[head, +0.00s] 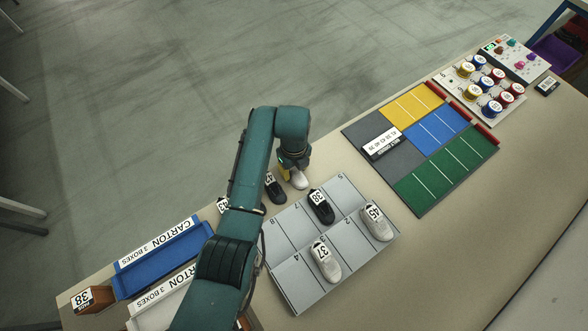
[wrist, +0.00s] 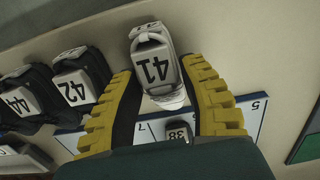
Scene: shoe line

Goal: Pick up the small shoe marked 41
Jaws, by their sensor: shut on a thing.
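The small white shoe marked 41 (wrist: 152,42) is between the two yellow toothed fingers of my gripper (wrist: 158,72) in the wrist view. My gripper is shut on it, and its 41 label faces the camera. In the head view the white shoe (head: 300,181) shows just below my gripper (head: 291,171), at the far edge of the table. Its label is hidden there. I cannot tell whether it is clear of the table.
The dark shoe 42 (head: 275,190) stands close on the left, with shoe 44 (wrist: 22,104) beyond it. A grey numbered mat (head: 288,222) bears shoes 38 (head: 321,207), 45 (head: 377,222) and 37 (head: 326,262). A blue carton tray (head: 165,262) lies left; coloured panels lie right.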

